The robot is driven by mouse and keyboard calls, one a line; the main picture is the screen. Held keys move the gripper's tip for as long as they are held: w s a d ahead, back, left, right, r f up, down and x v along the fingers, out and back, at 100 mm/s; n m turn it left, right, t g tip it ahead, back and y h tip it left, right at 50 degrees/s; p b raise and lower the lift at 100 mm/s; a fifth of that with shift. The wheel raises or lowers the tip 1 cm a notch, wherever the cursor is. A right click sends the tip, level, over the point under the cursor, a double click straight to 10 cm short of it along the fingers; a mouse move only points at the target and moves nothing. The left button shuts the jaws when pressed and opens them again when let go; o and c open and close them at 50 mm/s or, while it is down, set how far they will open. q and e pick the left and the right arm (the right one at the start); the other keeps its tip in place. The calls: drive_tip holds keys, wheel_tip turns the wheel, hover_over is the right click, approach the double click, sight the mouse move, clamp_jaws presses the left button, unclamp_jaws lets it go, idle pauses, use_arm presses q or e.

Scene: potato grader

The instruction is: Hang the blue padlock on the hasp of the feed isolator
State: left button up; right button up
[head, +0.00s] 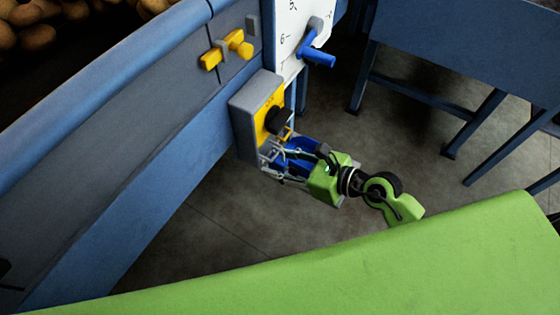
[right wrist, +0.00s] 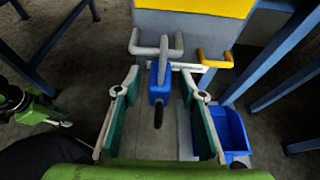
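The feed isolator (head: 257,112) is a grey box with a yellow panel and black knob. Its lower part shows at the top of the right wrist view (right wrist: 190,24). Below it are a grey U-shaped bracket (right wrist: 146,50) and a yellow one (right wrist: 216,63). The blue padlock (right wrist: 158,92) hangs upright below the grey bracket; its grey shackle crosses that bar, but I cannot tell whether it is closed. My right gripper (right wrist: 160,82) is open around the padlock, with gaps on both sides. Another green arm end, apparently my left gripper (right wrist: 62,119), shows at the left, its fingers unclear.
A blue bin (right wrist: 232,132) sits below and right of the padlock. A yellow handle (head: 226,49) and a blue lever (head: 317,56) are on the machine above the isolator. Blue frame legs (head: 476,122) stand at the right. Grey floor lies open between.

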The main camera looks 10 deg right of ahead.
drive_tip(key=v, duration=1.2)
drive_tip(key=shift+d, duration=0.1)
